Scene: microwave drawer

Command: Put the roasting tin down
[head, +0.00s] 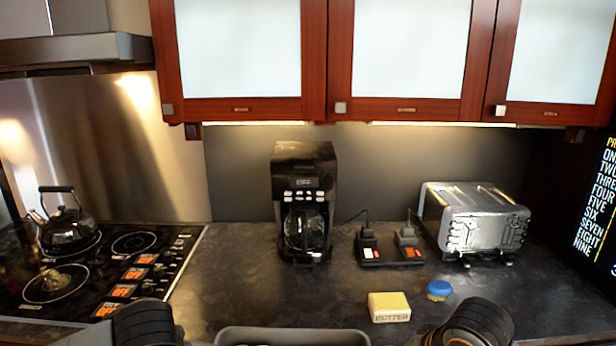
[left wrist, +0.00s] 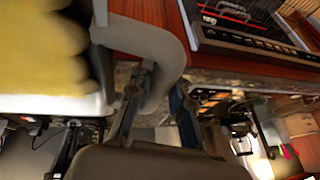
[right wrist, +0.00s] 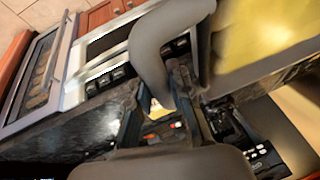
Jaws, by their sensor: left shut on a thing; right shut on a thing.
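The grey roasting tin (head: 290,333) shows only its far rim at the bottom edge of the head view; the rest is cut off. Its curved grey handle shows in the left wrist view (left wrist: 165,45) and in the right wrist view (right wrist: 155,45). Something yellow (left wrist: 45,50) lies beside the handle, blurred and close. My left gripper (left wrist: 157,97) is shut on one handle, and my right gripper (right wrist: 160,100) is shut on the other. The tin is held between both arms in front of the dark counter (head: 240,290). I cannot tell its height over the counter.
A butter block (head: 389,307) and a blue-lidded item (head: 439,290) stand on the counter near the right arm. A coffee maker (head: 303,200), a black switch box (head: 390,250) and a toaster (head: 472,220) stand behind. The stove (head: 100,270) with a kettle (head: 67,225) is left. Counter left of the butter is clear.

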